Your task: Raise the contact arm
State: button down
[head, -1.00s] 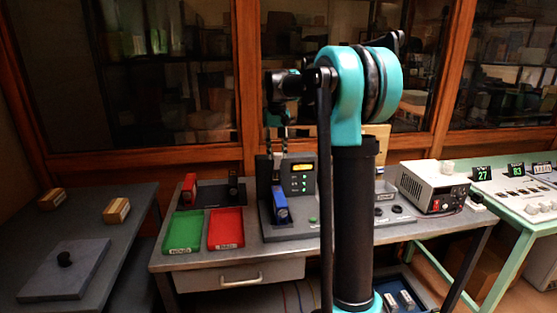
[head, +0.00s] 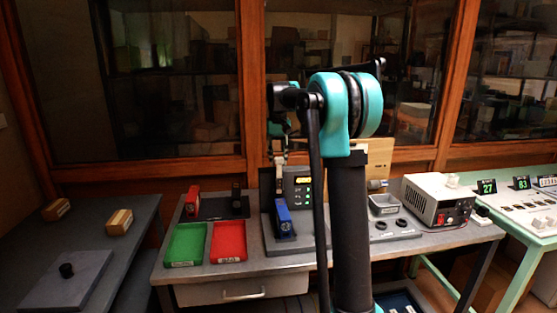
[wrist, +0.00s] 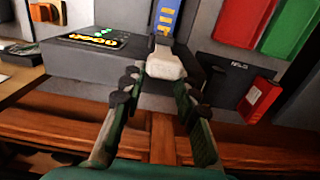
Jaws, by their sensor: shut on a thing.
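The contact arm's pale handle (wrist: 165,66) sits between the fingers of my gripper (wrist: 160,80) in the wrist view, and the fingers are shut on it. In the head view my gripper (head: 280,150) is above the grey test fixture (head: 263,238), with the pale handle (head: 281,160) just below it. A blue block (head: 284,218) stands on the fixture, below the handle; it also shows in the wrist view (wrist: 166,17). The lower part of the contact arm is hard to make out behind my gripper and the blue block.
A lit display box (head: 303,186) stands just right of the contact arm. Green (head: 186,244) and red (head: 228,241) trays lie to the left, with a red block (head: 193,200) behind. A power supply (head: 438,200) stands at the right. Glass cabinets are behind the bench.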

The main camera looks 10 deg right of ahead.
jog(key=shift+w, duration=0.2)
jog(key=c, duration=1.1)
grip_release()
notch_tip(320, 180, up, 12)
jog(key=shift+f, duration=0.1)
